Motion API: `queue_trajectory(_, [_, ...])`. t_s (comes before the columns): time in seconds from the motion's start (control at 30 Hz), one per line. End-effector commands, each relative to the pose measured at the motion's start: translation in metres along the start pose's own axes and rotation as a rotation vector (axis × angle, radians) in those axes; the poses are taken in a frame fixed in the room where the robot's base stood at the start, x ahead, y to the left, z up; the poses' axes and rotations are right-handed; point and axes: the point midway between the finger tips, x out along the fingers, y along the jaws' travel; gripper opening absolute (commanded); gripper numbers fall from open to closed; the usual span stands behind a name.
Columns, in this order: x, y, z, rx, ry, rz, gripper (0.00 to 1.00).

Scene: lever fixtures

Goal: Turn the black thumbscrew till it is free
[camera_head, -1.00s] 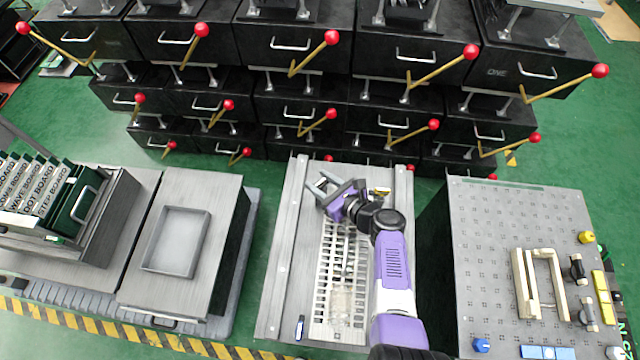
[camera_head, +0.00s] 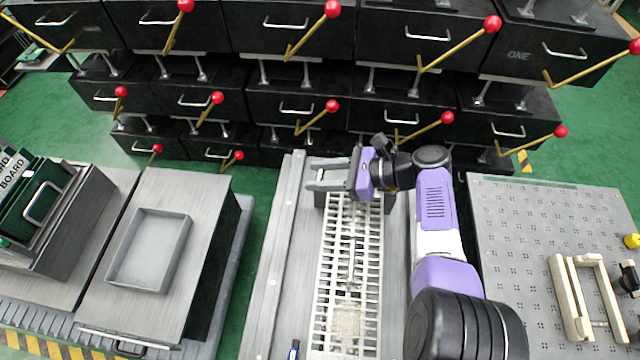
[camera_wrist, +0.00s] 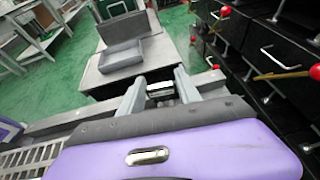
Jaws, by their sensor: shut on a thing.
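My gripper (camera_head: 327,175) reaches in from the right over the far end of the slotted grey bench (camera_head: 272,250), its two grey fingers pointing left. In the wrist view, the fingers (camera_wrist: 162,90) stand slightly apart. A small dark-and-silver piece (camera_wrist: 160,91) shows between them, and they are shut on it. It is too small to tell whether this is the black thumbscrew. In the head view the fingers and wrist hide most of that spot. A black knob-like part (camera_head: 629,277) shows at the right edge, on the perforated panel (camera_head: 530,260), away from my gripper.
Black drawers with red-ball levers (camera_head: 332,107) stand close behind the bench. A grey tray (camera_head: 150,250) lies on the left cabinet. A cream handle frame (camera_head: 590,300) stands on the right panel. Green floor shows in the gaps.

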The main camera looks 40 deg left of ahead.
Motion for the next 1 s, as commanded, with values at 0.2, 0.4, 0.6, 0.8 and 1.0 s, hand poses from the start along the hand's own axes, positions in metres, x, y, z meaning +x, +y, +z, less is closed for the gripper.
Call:
queue_trajectory(0.2, [0.0019,-0.0006,-0.0021,-0.025,-0.002,0.057,0.0])
queue_trajectory(0.4, [0.0014,-0.0001,-0.0001,-0.035,-0.002,0.081,0.0])
queue_trajectory(0.6, [0.0012,0.0003,0.0012,-0.037,-0.002,0.088,0.0])
queue_trajectory(0.8, [0.0013,0.0003,0.0016,-0.037,-0.002,0.088,0.0])
queue_trajectory(1.0, [0.0014,0.0003,0.0015,-0.037,-0.002,0.088,0.62])
